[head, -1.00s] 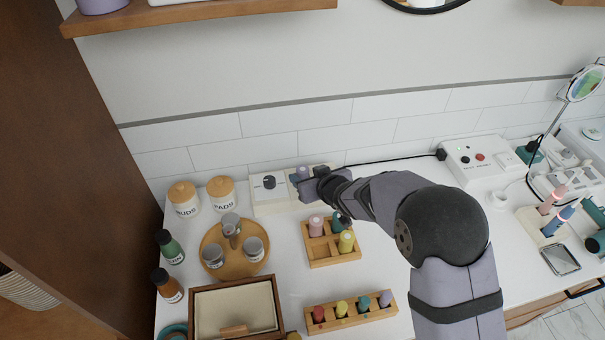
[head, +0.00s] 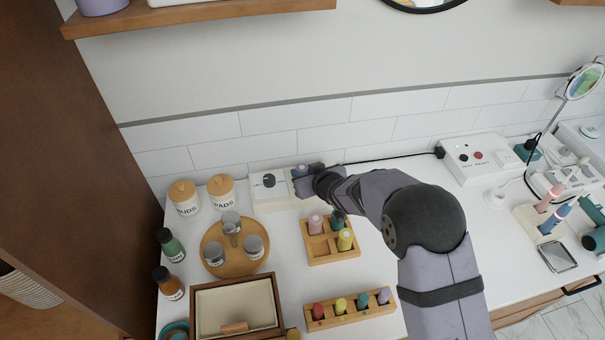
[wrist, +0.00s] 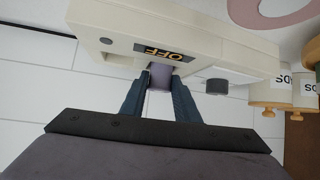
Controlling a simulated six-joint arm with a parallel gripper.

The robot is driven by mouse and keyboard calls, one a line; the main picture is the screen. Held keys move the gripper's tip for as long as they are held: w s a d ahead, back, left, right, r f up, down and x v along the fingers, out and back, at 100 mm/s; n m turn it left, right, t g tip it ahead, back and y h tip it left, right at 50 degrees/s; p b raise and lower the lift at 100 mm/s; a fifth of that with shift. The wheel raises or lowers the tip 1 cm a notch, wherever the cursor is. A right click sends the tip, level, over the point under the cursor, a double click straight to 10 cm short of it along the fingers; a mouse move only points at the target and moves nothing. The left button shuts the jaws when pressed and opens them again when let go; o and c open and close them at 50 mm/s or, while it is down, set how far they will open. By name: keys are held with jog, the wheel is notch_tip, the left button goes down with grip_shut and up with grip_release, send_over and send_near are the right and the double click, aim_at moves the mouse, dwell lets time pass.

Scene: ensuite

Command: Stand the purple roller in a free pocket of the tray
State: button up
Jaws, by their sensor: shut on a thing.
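My gripper (head: 302,172) is at the white box (head: 272,198) by the back wall. The wooden tray (head: 334,262) stands in front of the box, to the right of the round tray.
A wooden rack (head: 350,318) with several coloured rollers stands nearer the front. Left are a round tray (head: 213,262) with grey cups, two lidded jars (head: 222,190) and a framed box (head: 236,302). A cable runs right along the wall. White counter lies clear right of the tray.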

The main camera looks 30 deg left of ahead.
notch_tip(320, 180, up, 10)
jog(key=p, duration=0.2)
jog(key=shift+p, duration=0.3)
notch_tip(320, 180, up, 4)
jog(key=p, duration=0.2)
send_over(304, 171)
jog(key=shift+s+d+r+p, duration=0.6)
jog(key=shift+s+d, duration=0.25)
jog(key=shift+s, duration=0.1)
jog(key=s+d+f+p, duration=0.1)
jog(key=s+d+f, duration=0.2)
jog(key=s+d, duration=0.4)
jog(key=s+d+f+p, duration=0.1)
jog(key=s+d+f, duration=0.2)
jog(key=s+d, duration=0.4)
jog(key=shift+d+f, duration=0.2)
jog(key=shift+f, duration=0.15)
jog(key=shift+f+p, duration=0.35)
jog(key=shift+f, duration=2.8)
